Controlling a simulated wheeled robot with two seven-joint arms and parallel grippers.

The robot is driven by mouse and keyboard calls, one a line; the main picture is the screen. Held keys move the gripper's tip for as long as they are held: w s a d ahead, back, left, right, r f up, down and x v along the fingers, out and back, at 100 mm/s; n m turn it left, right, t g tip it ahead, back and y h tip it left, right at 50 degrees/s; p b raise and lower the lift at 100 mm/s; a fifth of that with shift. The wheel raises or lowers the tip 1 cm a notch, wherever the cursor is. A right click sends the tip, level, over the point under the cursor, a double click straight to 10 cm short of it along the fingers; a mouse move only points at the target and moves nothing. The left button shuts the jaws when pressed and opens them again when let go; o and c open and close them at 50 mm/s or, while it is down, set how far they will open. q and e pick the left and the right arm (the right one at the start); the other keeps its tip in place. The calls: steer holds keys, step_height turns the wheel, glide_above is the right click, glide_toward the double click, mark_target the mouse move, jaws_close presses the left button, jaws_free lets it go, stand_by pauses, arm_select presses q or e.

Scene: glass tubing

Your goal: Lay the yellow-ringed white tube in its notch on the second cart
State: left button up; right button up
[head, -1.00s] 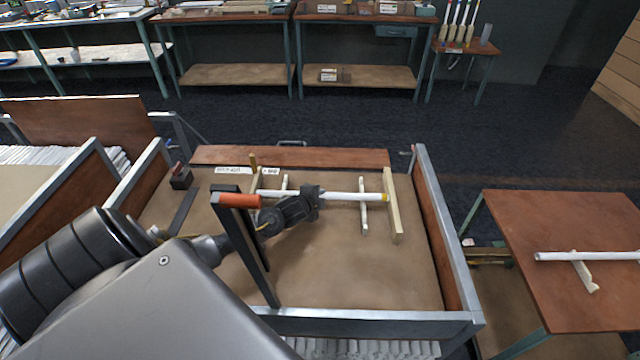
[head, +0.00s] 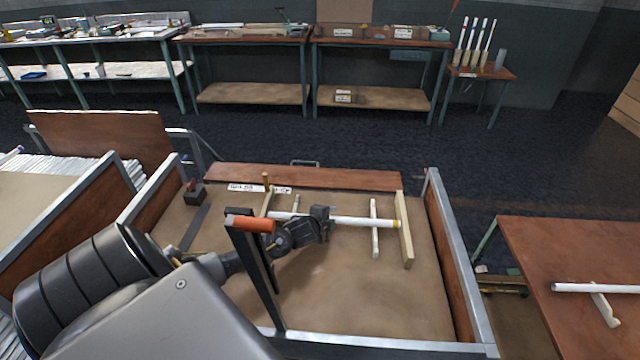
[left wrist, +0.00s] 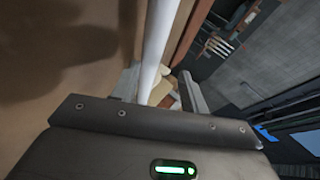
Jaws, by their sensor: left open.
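The white tube (head: 358,222) with a yellow ring (head: 397,224) near its right end lies across wooden notched supports (head: 375,228) on the cart bed (head: 330,290). My left gripper (head: 322,222) is at the tube's left part in the head view. In the left wrist view the tube (left wrist: 160,40) runs between the two open fingers (left wrist: 158,88), which stand apart from it. The gripper hides part of the tube, and whether the tube is fully seated in its notches cannot be told. My right gripper is not in view.
The cart's metal-edged side wall (head: 455,260) stands to the right, and an orange-topped dark post (head: 252,225) is close to my left arm. A table (head: 560,250) at the right holds another white tube (head: 600,288). The bed's front is clear.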

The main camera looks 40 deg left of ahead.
arm_select(q)
steer(key=v, duration=1.1)
stand_by(0.6)
